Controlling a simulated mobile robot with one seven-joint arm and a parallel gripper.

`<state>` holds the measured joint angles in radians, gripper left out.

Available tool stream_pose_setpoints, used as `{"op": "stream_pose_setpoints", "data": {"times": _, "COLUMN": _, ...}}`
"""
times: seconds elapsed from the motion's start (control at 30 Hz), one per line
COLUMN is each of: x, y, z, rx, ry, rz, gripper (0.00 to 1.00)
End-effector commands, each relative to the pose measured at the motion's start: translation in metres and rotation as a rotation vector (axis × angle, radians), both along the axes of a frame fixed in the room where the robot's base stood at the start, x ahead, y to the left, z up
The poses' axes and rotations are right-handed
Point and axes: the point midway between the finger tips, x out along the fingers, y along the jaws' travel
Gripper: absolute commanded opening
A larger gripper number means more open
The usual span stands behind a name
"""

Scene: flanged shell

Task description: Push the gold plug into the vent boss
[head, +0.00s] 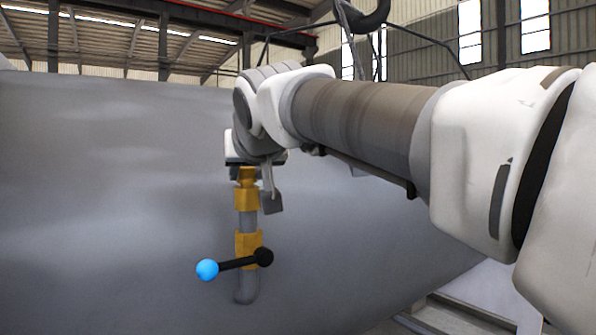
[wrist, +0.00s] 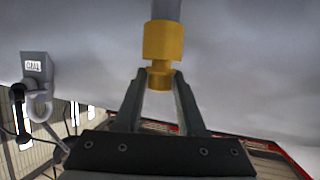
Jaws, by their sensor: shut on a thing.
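The gold plug (wrist: 160,79) is the narrower gold piece between my fingertips in the wrist view; it also shows in the head view (head: 246,174). My gripper (wrist: 160,74) is shut on it, pointing down from above in the head view (head: 245,168). The plug meets a wider gold fitting, which looks like the vent boss (wrist: 164,41), on top of a grey pipe; it shows in the head view (head: 246,198). The two look in line and touching. How deep the plug sits in the boss is hidden.
Below the boss, a gold valve body (head: 241,245) has a black lever with a blue ball (head: 207,270). The big grey shell (head: 110,200) lies close behind. A grey labelled block (wrist: 36,66) hangs left in the wrist view. There is open room left of the pipe.

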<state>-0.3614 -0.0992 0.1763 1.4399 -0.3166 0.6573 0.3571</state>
Motion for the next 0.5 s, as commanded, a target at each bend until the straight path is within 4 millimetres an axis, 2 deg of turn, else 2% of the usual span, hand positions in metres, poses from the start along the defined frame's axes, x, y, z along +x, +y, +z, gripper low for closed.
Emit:
{"op": "stream_pose_setpoints", "data": {"times": 0.27, "x": -0.0001, "y": 0.0, "z": -0.0079, "rx": 0.0, "ry": -0.001, "rz": 0.0, "gripper": 0.0}}
{"op": "stream_pose_setpoints", "data": {"times": 0.3, "x": -0.0001, "y": 0.0, "z": -0.0066, "rx": 0.0, "ry": -0.001, "rz": 0.0, "gripper": 0.45}}
{"op": "stream_pose_setpoints", "data": {"times": 0.47, "x": -0.0001, "y": -0.0001, "z": -0.0065, "rx": 0.0, "ry": 0.0, "rz": 0.0, "gripper": 0.73}}
{"op": "stream_pose_setpoints", "data": {"times": 0.5, "x": -0.0001, "y": -0.0001, "z": -0.0065, "rx": 0.0, "ry": 0.0, "rz": 0.0, "gripper": 0.74}}
